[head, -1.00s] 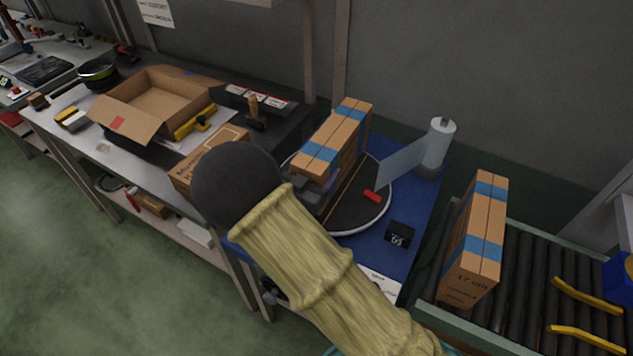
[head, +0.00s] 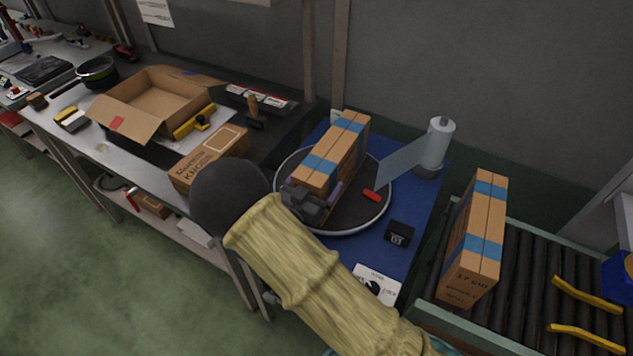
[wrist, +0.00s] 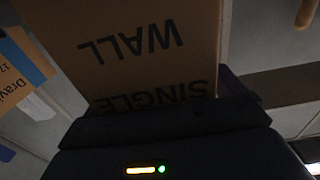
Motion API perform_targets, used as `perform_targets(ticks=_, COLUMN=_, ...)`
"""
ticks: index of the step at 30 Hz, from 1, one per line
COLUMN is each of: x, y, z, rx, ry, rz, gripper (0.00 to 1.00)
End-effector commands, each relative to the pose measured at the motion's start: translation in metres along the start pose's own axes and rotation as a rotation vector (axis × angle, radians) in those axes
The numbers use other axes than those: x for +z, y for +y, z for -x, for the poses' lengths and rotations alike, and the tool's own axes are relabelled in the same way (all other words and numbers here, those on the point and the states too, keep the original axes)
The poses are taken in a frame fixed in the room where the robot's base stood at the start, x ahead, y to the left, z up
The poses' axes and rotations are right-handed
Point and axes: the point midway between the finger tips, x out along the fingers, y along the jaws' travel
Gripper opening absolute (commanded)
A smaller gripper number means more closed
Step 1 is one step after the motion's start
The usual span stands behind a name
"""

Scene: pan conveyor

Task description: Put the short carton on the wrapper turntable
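The short carton (head: 334,150), brown with blue tape bands, is over the dark round wrapper turntable (head: 362,212) in the head view. It looks upright and low, at or very near the disc; the contact underneath is hidden. My gripper (head: 318,197) is at its near end, with grey fingers along its sides, shut on it. In the wrist view the carton (wrist: 150,45) fills the space ahead of my gripper, its printed "SINGLE WALL" face upside down. My forearm and dark wrist cover the turntable's near left side.
A taller-looking taped carton (head: 474,240) marked 17 cm stands on the roller conveyor (head: 530,270). A film roll post (head: 437,145) stands right of the turntable. A red block (head: 371,195) is on the disc. An open box (head: 155,105) and a flat carton (head: 208,158) are on the bench.

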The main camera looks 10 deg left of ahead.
Motion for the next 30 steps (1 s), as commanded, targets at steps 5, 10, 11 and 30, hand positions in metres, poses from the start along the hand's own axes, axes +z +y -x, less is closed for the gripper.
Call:
perform_targets(ticks=5, x=0.000, y=0.001, z=-0.001, rx=0.001, ry=0.000, rz=0.000, gripper=0.94)
perform_targets(ticks=10, x=-0.002, y=0.000, z=0.004, rx=0.000, ry=-0.001, rz=0.000, gripper=0.94)
perform_targets(ticks=11, x=-0.002, y=0.000, z=0.008, rx=-0.001, ry=0.000, rz=-0.001, gripper=0.94)
perform_targets(ticks=30, x=-0.002, y=0.000, z=0.115, rx=0.000, ry=0.000, rz=0.000, gripper=0.94)
